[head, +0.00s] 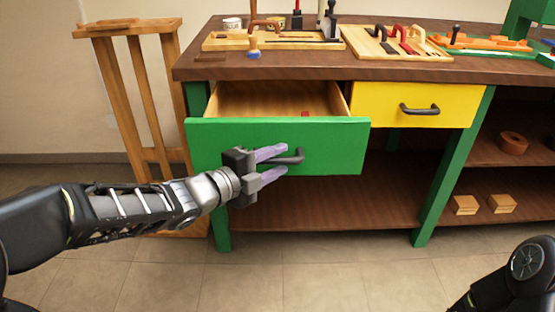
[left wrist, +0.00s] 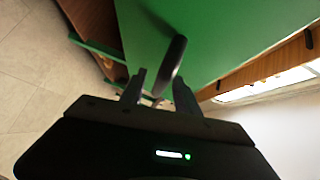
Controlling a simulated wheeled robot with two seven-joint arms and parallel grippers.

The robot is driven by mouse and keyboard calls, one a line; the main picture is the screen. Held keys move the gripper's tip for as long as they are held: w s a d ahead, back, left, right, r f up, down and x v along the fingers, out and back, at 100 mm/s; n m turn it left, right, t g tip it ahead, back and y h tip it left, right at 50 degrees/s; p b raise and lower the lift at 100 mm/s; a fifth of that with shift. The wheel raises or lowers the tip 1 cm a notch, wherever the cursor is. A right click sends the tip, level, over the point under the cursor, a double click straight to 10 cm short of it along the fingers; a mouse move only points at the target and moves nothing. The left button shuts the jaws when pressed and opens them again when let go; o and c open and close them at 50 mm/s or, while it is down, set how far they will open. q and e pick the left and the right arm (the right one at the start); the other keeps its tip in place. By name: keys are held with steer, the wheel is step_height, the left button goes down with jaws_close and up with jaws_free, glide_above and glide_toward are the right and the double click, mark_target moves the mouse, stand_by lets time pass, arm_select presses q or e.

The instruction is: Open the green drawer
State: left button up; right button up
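The green drawer (head: 215,142) is pulled well out of the workbench, and its wooden inside shows with a small red object (head: 305,114) in it. Its dark bar handle (head: 297,157) is on the front panel. My left gripper (head: 273,164) is at the handle, its two purple-grey fingers apart, one above and one below the handle's end. In the left wrist view the handle (left wrist: 173,62) stands at the fingertips of my left gripper (left wrist: 160,88), close to the right finger; contact is unclear. My right gripper is out of view.
A closed yellow drawer (head: 375,103) is to the right of the green one. The workbench top (head: 300,66) holds tool boards. A wooden stand (head: 130,90) is at the left. Wooden blocks (head: 465,205) lie on the lower right shelf. The floor in front is clear.

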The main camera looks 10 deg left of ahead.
arm_select(q)
steer(key=p+v, duration=0.2)
steer(key=v, duration=0.4)
steer(key=shift+s+a+r, duration=0.1)
steer(key=shift+r, duration=0.05)
steer(key=shift+s+a, duration=0.25)
steer(key=shift+s, duration=0.2)
